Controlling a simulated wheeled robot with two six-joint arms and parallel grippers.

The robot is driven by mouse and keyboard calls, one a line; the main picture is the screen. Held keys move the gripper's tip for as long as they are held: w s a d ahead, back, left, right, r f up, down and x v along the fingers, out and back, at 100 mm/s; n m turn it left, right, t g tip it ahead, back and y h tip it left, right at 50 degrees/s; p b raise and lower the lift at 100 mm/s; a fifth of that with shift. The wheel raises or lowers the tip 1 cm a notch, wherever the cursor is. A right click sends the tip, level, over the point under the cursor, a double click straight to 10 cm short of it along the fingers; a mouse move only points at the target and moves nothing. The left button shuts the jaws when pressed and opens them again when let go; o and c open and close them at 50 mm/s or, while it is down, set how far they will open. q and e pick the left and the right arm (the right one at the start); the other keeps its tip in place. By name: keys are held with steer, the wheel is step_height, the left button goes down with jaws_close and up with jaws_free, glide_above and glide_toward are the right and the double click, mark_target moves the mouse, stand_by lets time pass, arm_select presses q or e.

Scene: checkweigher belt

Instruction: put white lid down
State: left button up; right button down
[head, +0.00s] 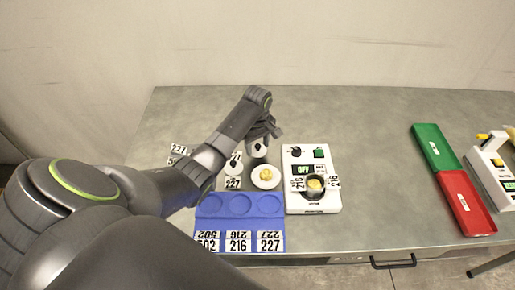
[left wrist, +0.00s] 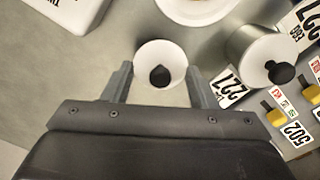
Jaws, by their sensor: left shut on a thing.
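My left gripper (head: 262,138) is shut on a white round lid with a black knob. The lid (head: 258,150) shows just below the fingers in the head view. In the left wrist view the lid (left wrist: 160,54) lies between the two fingers (left wrist: 158,88), its knob in the middle. Its height over the table is hard to tell. A second white lid with a black knob (head: 233,165) sits on a metal canister (left wrist: 246,44) to the left of the held lid in the head view. My right gripper is out of view.
A white dish (head: 277,183) with yellow contents is close by. A white scale (head: 327,206) bears an open canister (head: 315,193) of yellow stuff. A blue tray (head: 226,224) with three recesses lies in front. Green (head: 419,132) and red (head: 461,216) trays lie right. The back table is clear.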

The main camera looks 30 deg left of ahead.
mark_target(258, 144)
arm_select(q)
steer(key=shift+f, duration=1.15)
steer(key=o, duration=0.7)
steer(key=shift+f, duration=0.1)
steer(key=shift+o, duration=0.2)
step_height(258, 144, up, 11)
steer(key=shift+r+b, duration=0.1)
steer(key=shift+b, duration=0.25)
steer(key=shift+r, duration=0.55)
steer(key=shift+s+f, duration=0.1)
